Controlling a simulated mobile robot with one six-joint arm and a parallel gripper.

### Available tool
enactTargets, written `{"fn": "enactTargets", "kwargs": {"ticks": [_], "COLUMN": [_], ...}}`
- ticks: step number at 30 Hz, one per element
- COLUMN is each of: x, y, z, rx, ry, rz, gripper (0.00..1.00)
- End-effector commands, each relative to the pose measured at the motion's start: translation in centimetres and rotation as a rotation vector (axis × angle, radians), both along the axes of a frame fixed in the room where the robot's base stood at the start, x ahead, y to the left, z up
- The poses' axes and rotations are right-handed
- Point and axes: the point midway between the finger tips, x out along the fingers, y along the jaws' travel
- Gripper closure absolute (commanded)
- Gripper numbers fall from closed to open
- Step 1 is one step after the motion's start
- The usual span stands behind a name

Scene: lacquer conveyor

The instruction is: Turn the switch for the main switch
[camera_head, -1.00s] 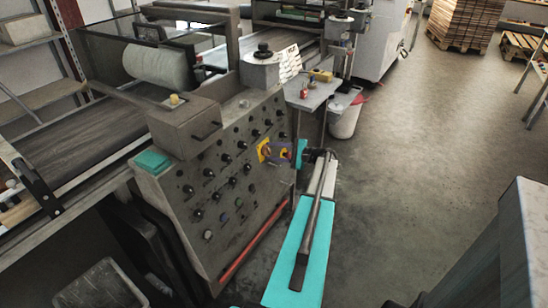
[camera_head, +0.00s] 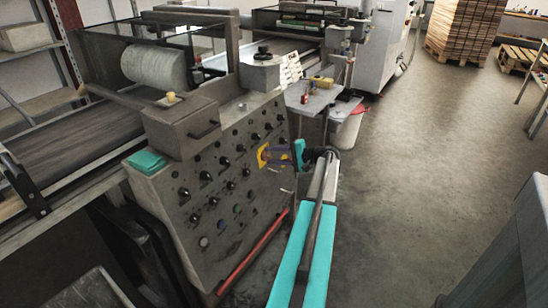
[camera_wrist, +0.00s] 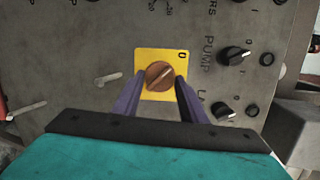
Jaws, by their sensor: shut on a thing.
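The main switch is an orange-brown round knob (camera_wrist: 158,76) on a square yellow plate (camera_wrist: 148,55) marked "0". In the wrist view the knob's ridge lies at a slant. My gripper (camera_wrist: 160,85) has its two purple fingers on either side of the knob, shut on it. In the head view the yellow plate (camera_head: 264,156) shows on the right part of the grey control panel (camera_head: 215,262). My gripper (camera_head: 283,155) reaches it from the right and hides part of it.
Several black knobs, including one by the word "PUMP" (camera_wrist: 233,55), surround the plate. A small grey table (camera_head: 310,98) and a white bin (camera_head: 350,125) stand behind my arm.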

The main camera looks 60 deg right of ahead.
Motion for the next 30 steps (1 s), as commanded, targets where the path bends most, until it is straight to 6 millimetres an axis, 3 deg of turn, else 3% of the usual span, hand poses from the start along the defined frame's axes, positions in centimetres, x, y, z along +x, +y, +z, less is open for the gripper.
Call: {"fn": "enactTargets", "kwargs": {"ticks": [8, 9, 12, 23, 30], "x": [0.0, 0.0, 0.0, -0.2, -1.9], "y": [0.0, 0.0, 0.0, -0.1, -0.3], "z": [0.0, 0.0, 0.0, 0.0, 0.5], "rx": [-0.002, -0.002, -0.001, 0.0, 0.0], "ry": [0.001, 0.001, 0.001, 0.0, 0.0], "rz": [0.002, 0.002, 0.001, 0.0, -0.001], "gripper": [0.84, 0.55, 0.43, 0.43, 0.43]}}
